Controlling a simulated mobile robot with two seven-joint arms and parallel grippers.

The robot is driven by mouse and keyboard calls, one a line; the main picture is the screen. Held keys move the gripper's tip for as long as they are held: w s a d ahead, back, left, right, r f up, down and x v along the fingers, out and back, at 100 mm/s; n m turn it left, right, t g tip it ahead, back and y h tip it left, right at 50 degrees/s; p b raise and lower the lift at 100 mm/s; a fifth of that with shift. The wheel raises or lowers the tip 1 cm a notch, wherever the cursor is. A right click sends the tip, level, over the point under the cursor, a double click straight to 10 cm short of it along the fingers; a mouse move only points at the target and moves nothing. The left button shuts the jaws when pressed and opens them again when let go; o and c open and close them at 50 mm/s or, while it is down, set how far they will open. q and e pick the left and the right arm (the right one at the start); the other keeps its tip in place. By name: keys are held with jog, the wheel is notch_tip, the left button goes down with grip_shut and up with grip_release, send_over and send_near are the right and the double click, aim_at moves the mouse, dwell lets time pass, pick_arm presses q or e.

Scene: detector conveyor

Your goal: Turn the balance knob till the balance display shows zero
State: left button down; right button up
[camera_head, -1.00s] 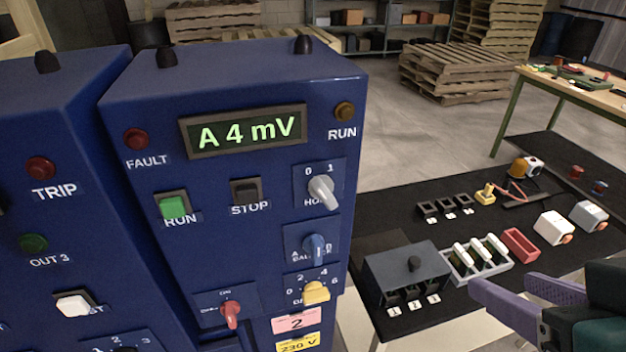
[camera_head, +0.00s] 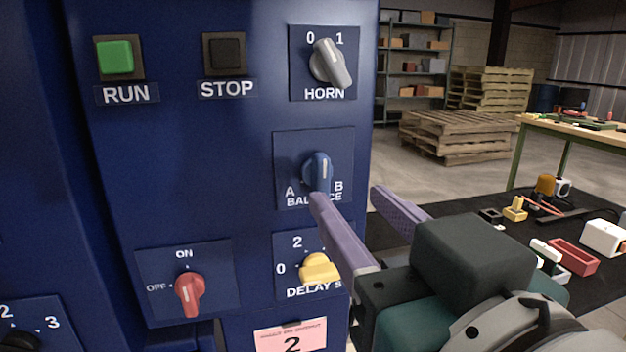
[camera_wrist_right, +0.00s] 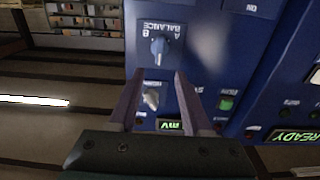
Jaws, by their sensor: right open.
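The blue balance knob (camera_head: 318,172), marked A and B, is on the cabinet's front between the horn switch and the delay knob. It also shows in the right wrist view (camera_wrist_right: 159,48), beyond my fingertips. My right gripper (camera_head: 349,196) has two purple fingers, apart and empty. In the head view its left fingertip is just below the knob and its right one lies to the right. The balance display is outside the head view; in the right wrist view its mV end (camera_wrist_right: 168,125) shows upside down, the number hidden. My left gripper is not in view.
The grey horn switch (camera_head: 330,63) is above the balance knob and the yellow delay knob (camera_head: 320,268) below. A red off/on knob (camera_head: 189,291) is lower left. The green run button (camera_head: 116,57) and stop button (camera_head: 225,53) are upper left. Small parts lie on a dark bench at right.

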aim_at(325, 170)
jog(key=x, duration=0.8)
jog(key=shift+w+p, duration=0.15)
jog(key=shift+p, duration=0.25)
grip_shut()
